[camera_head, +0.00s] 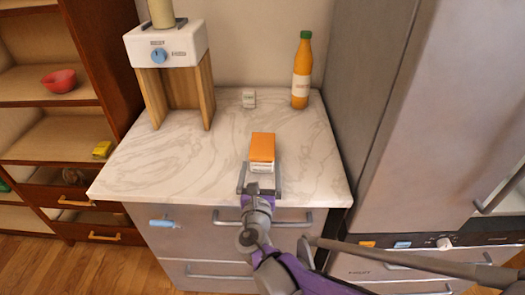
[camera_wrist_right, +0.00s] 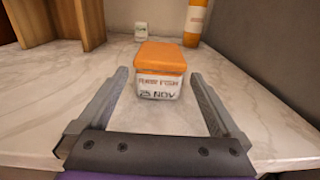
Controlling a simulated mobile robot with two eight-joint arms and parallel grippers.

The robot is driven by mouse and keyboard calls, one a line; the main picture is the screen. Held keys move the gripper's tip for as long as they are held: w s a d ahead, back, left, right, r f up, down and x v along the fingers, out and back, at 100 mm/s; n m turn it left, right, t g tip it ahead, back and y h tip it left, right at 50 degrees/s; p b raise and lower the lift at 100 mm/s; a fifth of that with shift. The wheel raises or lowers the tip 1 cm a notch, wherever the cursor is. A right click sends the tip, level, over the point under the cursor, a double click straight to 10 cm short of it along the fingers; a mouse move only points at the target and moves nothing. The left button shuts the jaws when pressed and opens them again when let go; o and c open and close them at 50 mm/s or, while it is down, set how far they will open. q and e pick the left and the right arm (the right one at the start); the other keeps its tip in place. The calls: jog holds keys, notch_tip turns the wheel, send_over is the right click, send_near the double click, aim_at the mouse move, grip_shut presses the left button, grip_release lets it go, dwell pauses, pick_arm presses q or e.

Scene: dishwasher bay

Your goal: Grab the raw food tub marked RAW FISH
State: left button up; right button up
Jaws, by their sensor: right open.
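A small tub with an orange lid (camera_head: 262,146) stands upright on the marble counter, near its front edge. In the right wrist view the tub (camera_wrist_right: 160,70) shows a white label on its near side. The label's upper line is blurred and seems to end in FISH; the lower line reads 25 NOV. My right gripper (camera_head: 261,165) is open and points at the tub from the front. Its fingers (camera_wrist_right: 159,75) lie one to each side of the tub's near face, with gaps between. My left gripper is not in view.
The marble counter (camera_head: 165,165) is mostly clear around the tub. An orange bottle (camera_head: 302,72) and a small white block (camera_head: 249,98) stand at the back. A white dispenser with a blue knob (camera_head: 166,48) stands back left. A tall grey cabinet (camera_head: 400,110) bounds the right side.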

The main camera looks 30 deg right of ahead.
aim_at(263, 161)
jog(key=x, duration=0.3)
jog(key=shift+w+d+r, duration=0.1)
jog(key=shift+w+d, duration=0.1)
jog(key=shift+d, duration=0.15)
jog(key=shift+x, duration=3)
jog(key=shift+w+a, duration=0.1)
jog(key=shift+a, duration=0.05)
jog(key=c, duration=1.5)
